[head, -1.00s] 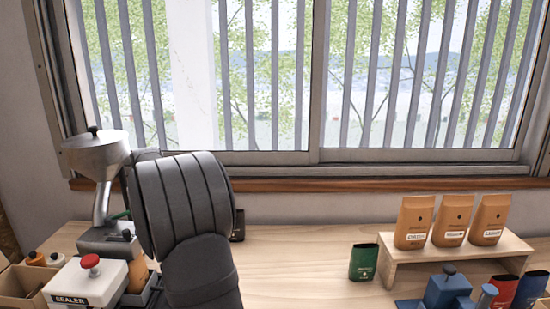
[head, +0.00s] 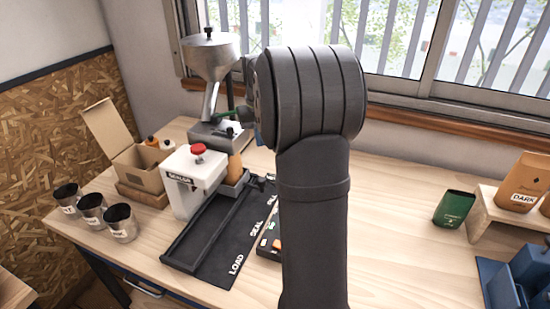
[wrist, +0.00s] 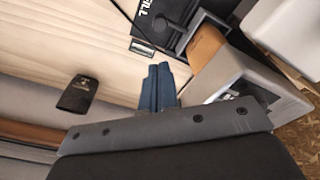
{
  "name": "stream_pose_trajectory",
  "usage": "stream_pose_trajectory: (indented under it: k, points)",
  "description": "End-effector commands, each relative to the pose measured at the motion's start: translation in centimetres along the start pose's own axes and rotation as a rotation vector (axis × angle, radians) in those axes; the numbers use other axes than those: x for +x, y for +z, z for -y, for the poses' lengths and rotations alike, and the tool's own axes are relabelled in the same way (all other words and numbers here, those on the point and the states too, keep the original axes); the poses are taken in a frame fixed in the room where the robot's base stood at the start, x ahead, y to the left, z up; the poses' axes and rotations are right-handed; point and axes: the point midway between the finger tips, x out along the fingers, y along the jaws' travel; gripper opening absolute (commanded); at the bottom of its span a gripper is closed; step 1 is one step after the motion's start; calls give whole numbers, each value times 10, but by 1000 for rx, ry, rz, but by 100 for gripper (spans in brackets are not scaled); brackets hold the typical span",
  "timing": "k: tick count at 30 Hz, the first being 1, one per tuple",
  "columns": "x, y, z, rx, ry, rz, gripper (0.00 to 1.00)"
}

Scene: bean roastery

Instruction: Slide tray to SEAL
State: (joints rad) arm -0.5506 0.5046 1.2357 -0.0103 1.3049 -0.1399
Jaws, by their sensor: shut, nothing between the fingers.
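The dark tray (head: 231,191) stands at the far part of a black track board (head: 212,262), beside the white sealer (head: 190,190) with its red knob. An orange-brown bag (head: 235,167) stands upright in the tray. The board reads LOAD at its near end and SEAL farther along; in the wrist view a FILL label shows on it (wrist: 152,22). My gripper (wrist: 158,72) has its blue fingers together and empty, above the table and apart from the board. In the head view my arm hides most of the gripper and part of the board.
A metal hopper machine (head: 209,58) stands behind the tray, close to my gripper. An open cardboard box (head: 142,170) and dark cups (head: 120,222) are left of the sealer. A green bag (head: 454,208) is at right. The table between my arm and it is clear.

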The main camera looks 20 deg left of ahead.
Motion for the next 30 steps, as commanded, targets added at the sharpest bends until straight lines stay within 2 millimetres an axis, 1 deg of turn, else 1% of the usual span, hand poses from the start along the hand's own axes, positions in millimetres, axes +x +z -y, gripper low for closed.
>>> stream_pose_trajectory:
  k: [1,3,6,12,17,20,24,30]
  points:
    - [9,4,1,33,8,-32,0]
    - [20,7,1,82,17,-86,0]
    - [33,11,2,143,24,-153,0]
    - [46,16,4,213,25,-234,0]
    - [60,14,3,222,24,-243,0]
    - [75,11,2,221,24,-240,0]
    - [102,4,1,221,24,-239,0]
    - [130,-3,0,220,24,-241,0]
